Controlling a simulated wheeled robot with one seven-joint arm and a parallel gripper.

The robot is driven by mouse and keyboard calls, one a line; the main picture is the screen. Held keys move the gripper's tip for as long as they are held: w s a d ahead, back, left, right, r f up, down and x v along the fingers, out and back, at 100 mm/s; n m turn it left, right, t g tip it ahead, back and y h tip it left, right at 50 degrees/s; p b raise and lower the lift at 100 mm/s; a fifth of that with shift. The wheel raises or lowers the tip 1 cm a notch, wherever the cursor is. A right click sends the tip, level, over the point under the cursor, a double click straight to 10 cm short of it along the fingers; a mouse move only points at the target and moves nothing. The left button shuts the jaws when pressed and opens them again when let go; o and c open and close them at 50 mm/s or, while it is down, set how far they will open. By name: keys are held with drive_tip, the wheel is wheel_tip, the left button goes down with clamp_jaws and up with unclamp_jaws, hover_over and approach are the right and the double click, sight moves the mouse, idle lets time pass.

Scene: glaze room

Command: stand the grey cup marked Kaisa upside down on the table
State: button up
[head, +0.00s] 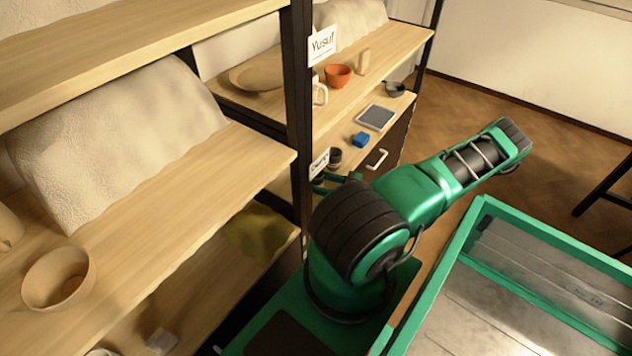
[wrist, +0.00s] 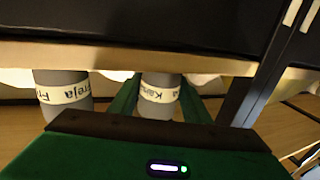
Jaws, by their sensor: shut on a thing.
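The grey cup marked Kaisa (wrist: 160,86) is in the middle of the wrist view, with a pale name band that reads upside down in the picture. My gripper (wrist: 159,101) is shut on it, one green finger on each side. A second grey cup, marked Freja (wrist: 62,80), stands to its left, apart from the fingers. A shelf edge (wrist: 130,58) crosses in front and hides one end of both cups. In the head view my gripper is mostly hidden behind the shelf post and my arm. I cannot make out the table.
A dark-legged piece of furniture (head: 605,190) stands at the right edge. Brown floor (head: 480,115) lies open beyond.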

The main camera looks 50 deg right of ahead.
drive_tip(key=shift+r, duration=0.1)
drive_tip(key=shift+r, duration=1.2)
drive_tip(key=v, duration=1.4)
drive_tip(key=shift+d+f, duration=0.3)
drive_tip(key=shift+w, duration=0.1)
drive_tip(key=x, duration=1.1)
drive_tip(key=shift+a+r, duration=0.3)
drive_tip(key=shift+a, duration=0.05)
drive_tip(key=v, duration=0.8)
drive_tip(key=shift+d+f, duration=0.15)
drive_tip(key=shift+d, duration=0.05)
